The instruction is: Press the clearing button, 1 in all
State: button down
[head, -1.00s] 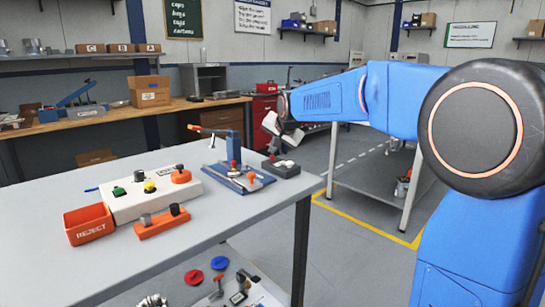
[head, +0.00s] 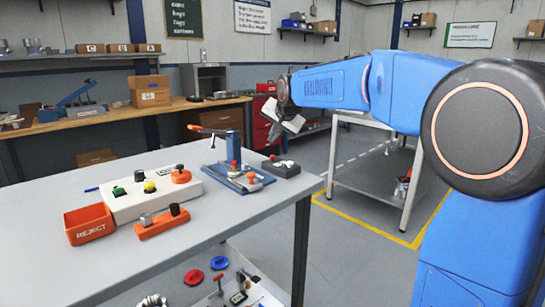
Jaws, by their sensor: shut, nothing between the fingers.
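A white control box (head: 150,204) stands on the grey table. It carries a green button (head: 118,191), a black knob (head: 139,176), a yellow button (head: 149,187) and a large orange-red button (head: 181,177). I cannot read which one is the clearing button. My gripper (head: 274,136) hangs at the end of the blue arm, above the table's far right corner, well right of the box and apart from it. It is shut and empty; its fingers are small and partly hidden by the wrist.
An orange REJECT bin (head: 90,224) and an orange block with two cylinders (head: 161,222) stand before the box. A blue fixture with a clamp (head: 238,178) and a dark block (head: 282,168) lie below my gripper. The table's front middle is clear.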

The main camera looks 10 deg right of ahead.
jog(key=shift+r, duration=1)
jog(key=s+d+f+n+g, duration=0.1)
jog(key=s+d+f, duration=0.15)
jog(key=s, duration=0.65)
jog(key=s+d+f+n, duration=0.1)
jog(key=s+f+n, duration=0.15)
jog(key=s, duration=0.55)
jog(key=s+d+f+g, duration=0.1)
jog(key=s+f, duration=0.2)
jog(key=s, duration=0.6)
jog(key=s+d+f+n+g, duration=0.1)
jog(key=s+f+n, duration=0.1)
jog(key=s+f, duration=0.5)
jog(key=s+d+f+n+g+h, duration=0.1)
jog(key=s+f, duration=0.7)
jog(key=s, duration=0.8)
jog(key=shift+s+d+f+n, duration=0.3)
jog(key=shift+s+n, duration=0.1)
jog(key=shift+n, duration=0.25)
